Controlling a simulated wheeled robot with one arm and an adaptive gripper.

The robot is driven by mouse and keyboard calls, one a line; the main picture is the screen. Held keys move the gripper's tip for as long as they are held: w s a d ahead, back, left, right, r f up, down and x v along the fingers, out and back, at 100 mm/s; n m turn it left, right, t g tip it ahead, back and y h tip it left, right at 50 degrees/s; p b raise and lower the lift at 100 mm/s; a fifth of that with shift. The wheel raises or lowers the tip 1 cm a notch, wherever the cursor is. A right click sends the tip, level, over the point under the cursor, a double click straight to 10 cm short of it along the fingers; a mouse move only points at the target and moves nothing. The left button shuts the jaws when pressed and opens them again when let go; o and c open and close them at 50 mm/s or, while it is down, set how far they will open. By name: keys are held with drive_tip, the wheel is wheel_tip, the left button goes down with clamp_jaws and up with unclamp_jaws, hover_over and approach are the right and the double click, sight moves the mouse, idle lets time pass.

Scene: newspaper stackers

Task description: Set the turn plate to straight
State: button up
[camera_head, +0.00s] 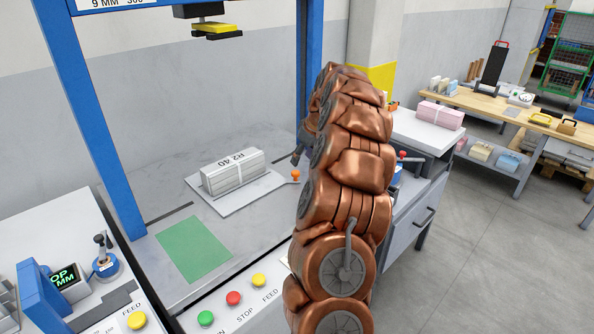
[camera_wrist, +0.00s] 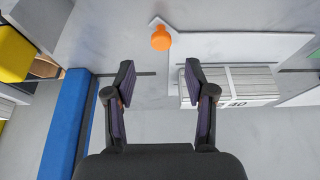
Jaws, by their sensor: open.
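The turn plate (camera_head: 222,208) is a flat white plate on the grey table, and it also shows in the wrist view (camera_wrist: 240,47). An orange knob (camera_head: 295,174) stands at its right corner; it is near the top centre of the wrist view (camera_wrist: 160,38). A strapped newspaper bundle (camera_head: 234,173) lies on the plate and hides part of it; it is at the right in the wrist view (camera_wrist: 232,84). My gripper (camera_wrist: 159,75) is open and empty, with the knob beyond its fingertips and apart from them. My arm hides most of the gripper in the head view.
A blue press frame (camera_head: 103,120) stands around the table, with a yellow-black press head (camera_head: 216,30) above. Coloured buttons (camera_head: 233,298) line the front edge. A side cabinet (camera_head: 418,190) stands right of my arm.

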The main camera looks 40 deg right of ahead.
sight(296, 172)
drive_tip(key=shift+p+x, duration=0.75)
drive_tip(key=shift+x, duration=2.85)
drive_tip(key=shift+a, duration=0.1)
clamp_jaws()
